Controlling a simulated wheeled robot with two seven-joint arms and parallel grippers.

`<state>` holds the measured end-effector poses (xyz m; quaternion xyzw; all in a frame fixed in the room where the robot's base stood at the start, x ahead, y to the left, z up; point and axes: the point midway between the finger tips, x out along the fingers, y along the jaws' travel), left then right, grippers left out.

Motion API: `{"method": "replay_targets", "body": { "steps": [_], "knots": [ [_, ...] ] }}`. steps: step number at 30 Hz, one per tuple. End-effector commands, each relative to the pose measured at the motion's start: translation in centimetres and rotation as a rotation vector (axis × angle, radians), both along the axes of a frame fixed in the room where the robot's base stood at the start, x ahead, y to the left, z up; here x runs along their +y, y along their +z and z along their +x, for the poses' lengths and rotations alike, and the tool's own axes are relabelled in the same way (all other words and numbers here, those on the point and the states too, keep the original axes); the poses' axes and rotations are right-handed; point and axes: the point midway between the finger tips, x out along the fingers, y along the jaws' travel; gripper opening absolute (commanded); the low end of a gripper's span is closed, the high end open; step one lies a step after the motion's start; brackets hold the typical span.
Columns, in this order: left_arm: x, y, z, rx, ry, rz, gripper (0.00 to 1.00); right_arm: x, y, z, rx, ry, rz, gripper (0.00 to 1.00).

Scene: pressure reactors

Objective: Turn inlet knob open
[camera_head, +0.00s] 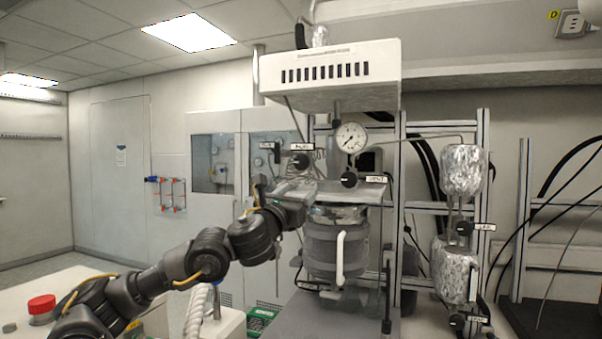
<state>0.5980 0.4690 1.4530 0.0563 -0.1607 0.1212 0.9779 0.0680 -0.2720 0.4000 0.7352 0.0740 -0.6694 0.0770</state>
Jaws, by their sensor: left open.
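A pressure reactor (335,249) with a grey jacket and white handle stands right of centre. Above it are a round gauge (351,137) and several black knobs with white labels. One knob (301,161) sits left of the gauge under a label that looks like INLET, though the print is too small to be sure. Another knob (348,180) sits below the gauge beside a label that looks like VENT. My left gripper (298,187) is open, just below the upper left knob and apparently apart from it. Its fingers are hard to make out against the metal. My right gripper is out of view.
A white slotted box (330,74) hangs above the reactor on a metal frame. Foil-wrapped vessels (461,171) with more knobs stand to the right. A red button (41,304) is at the lower left. Open floor shows at the far left.

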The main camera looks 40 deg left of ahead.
Motion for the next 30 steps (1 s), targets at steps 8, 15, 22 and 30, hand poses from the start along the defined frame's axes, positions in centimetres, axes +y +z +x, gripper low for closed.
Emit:
{"method": "replay_targets", "body": {
  "steps": [8, 15, 22, 30],
  "knots": [
    [2.3, 3.2, -2.0, -0.031, 0.072, 0.101, 0.61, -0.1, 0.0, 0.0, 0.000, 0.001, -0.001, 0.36],
    [2.7, 4.1, -0.4, -0.030, 0.070, 0.099, 0.61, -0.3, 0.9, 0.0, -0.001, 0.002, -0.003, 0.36],
    [3.8, 6.0, 3.4, -0.030, 0.072, 0.098, 0.61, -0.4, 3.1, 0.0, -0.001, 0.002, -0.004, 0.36],
    [4.8, 7.2, 6.8, -0.030, 0.071, 0.098, 0.61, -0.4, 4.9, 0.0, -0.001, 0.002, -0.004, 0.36]
  ]
}}
